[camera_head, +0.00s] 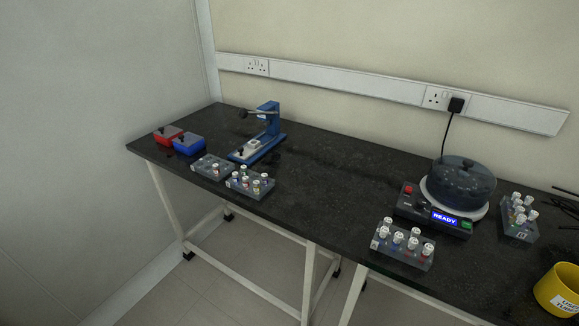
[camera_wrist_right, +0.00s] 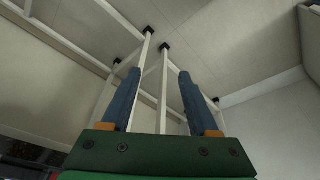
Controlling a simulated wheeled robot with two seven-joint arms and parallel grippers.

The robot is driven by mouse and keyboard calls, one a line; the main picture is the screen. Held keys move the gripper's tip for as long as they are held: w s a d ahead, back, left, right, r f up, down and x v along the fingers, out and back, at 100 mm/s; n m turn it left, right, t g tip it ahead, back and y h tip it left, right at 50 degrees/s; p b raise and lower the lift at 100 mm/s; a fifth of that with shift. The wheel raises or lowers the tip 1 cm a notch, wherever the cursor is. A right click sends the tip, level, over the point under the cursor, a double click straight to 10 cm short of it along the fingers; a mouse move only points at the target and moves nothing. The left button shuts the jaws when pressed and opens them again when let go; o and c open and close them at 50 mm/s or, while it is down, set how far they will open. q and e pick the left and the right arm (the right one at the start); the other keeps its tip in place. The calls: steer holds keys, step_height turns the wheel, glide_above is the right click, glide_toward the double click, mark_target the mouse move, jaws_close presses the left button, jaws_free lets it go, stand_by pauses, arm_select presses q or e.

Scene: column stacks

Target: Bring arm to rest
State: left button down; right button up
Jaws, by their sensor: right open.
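My right gripper (camera_wrist_right: 158,98) shows in the right wrist view with its two blue fingers apart and nothing between them. It points at the floor and the white bench legs, clear of the bench top. Neither of my arms nor grippers shows in the head view. My left gripper is in neither view.
The dark bench (camera_head: 310,182) holds a centrifuge (camera_head: 462,185) reading READY, a blue press (camera_head: 266,130), red (camera_head: 168,135) and blue (camera_head: 188,144) boxes, and several tube racks, one (camera_head: 402,250) at the front edge. A yellow bin (camera_head: 558,292) is at right. The middle of the bench is clear.

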steer(key=s+f+g+p, duration=0.1)
steer(key=s+f, duration=0.2)
steer(key=f, duration=1.2)
steer(key=s+d+f+g+p, duration=0.1)
steer(key=s+d+f, duration=0.1)
steer(key=s+f, duration=0.5)
steer(key=s, duration=0.4)
steer(key=shift+s, duration=0.15)
steer(key=shift+d+f, duration=0.1)
steer(key=shift+d, duration=0.05)
